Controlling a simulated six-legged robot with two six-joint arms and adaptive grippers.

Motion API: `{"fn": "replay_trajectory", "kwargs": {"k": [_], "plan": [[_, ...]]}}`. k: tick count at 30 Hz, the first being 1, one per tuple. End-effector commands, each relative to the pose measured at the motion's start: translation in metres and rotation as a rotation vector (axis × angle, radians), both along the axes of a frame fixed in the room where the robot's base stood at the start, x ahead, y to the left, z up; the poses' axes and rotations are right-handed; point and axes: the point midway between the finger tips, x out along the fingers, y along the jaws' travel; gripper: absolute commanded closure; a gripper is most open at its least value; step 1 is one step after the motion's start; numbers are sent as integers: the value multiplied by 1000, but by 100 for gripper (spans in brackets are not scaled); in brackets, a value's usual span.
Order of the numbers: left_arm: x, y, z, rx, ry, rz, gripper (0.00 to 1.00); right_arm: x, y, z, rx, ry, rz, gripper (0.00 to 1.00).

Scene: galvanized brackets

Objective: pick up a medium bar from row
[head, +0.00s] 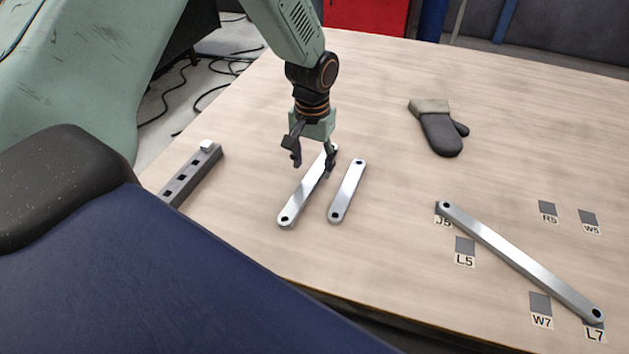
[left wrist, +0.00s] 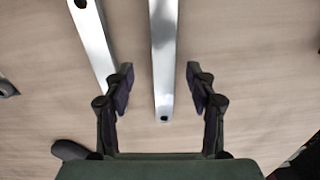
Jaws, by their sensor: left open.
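Two silvery flat bars with a hole at each end lie side by side on the wooden table. The longer one, the medium bar (head: 303,194), is left of the short bar (head: 347,190) in the head view. My left gripper (head: 314,160) is open over the medium bar's far end, and part of that end is hidden behind it. In the left wrist view, the medium bar (left wrist: 163,60) runs between the open fingers (left wrist: 160,88), which are apart from it on both sides. The short bar (left wrist: 93,42) is left of it there, partly behind a finger. My right gripper is not in view.
A long bar (head: 520,258) lies diagonally at the right, among grey squares with labels such as L5 (head: 465,246). A dark mitten (head: 440,133) lies farther back. A grey block with square holes (head: 190,176) is at the left table edge. The table's middle right is clear.

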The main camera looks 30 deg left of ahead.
Motion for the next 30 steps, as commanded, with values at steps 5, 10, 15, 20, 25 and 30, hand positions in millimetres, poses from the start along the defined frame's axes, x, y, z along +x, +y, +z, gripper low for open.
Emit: {"fn": "replay_trajectory", "kwargs": {"k": [5,10,15,20,25,30], "plan": [[1,1,-31,0,5,1,43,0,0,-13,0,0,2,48],[3,1,-42,0,1,0,43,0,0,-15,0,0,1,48],[5,1,-41,0,1,0,44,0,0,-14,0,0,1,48],[5,1,-41,0,1,1,58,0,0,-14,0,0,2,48],[5,1,-41,0,1,0,72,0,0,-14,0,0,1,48],[5,1,-40,0,1,0,87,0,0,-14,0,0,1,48]]}}
